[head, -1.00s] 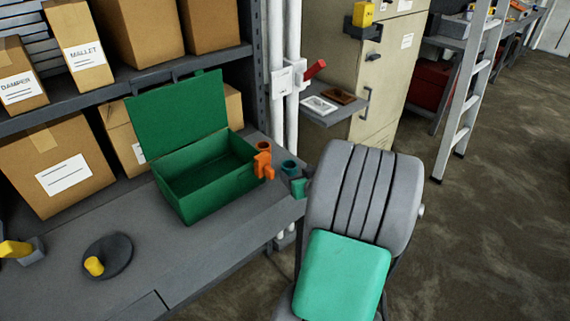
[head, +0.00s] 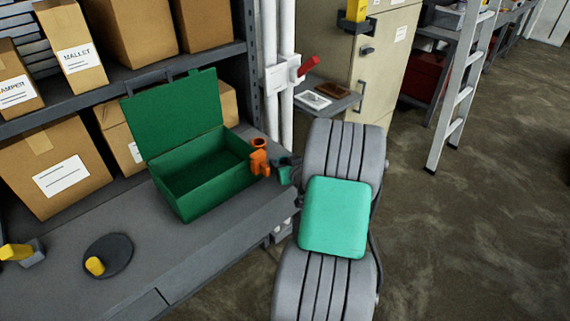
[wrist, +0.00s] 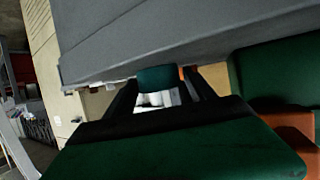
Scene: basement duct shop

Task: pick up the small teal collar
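The small teal collar (head: 284,161) is a short dark-teal ring at the right front corner of the grey workbench, beside an orange part. My gripper (head: 287,172) has reached it from the right; in the head view my arm partly hides the fingers. In the wrist view the collar (wrist: 158,77) appears between the two dark fingertips, one on each side. The fingers look open around it, with little gap showing; I see no clear sign of a firm grip.
An open green box (head: 205,172) stands left of the collar, with the orange part (head: 259,158) close by. A round dark disc with a yellow knob (head: 95,266) lies farther left. A cabinet tray (head: 330,98) is behind.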

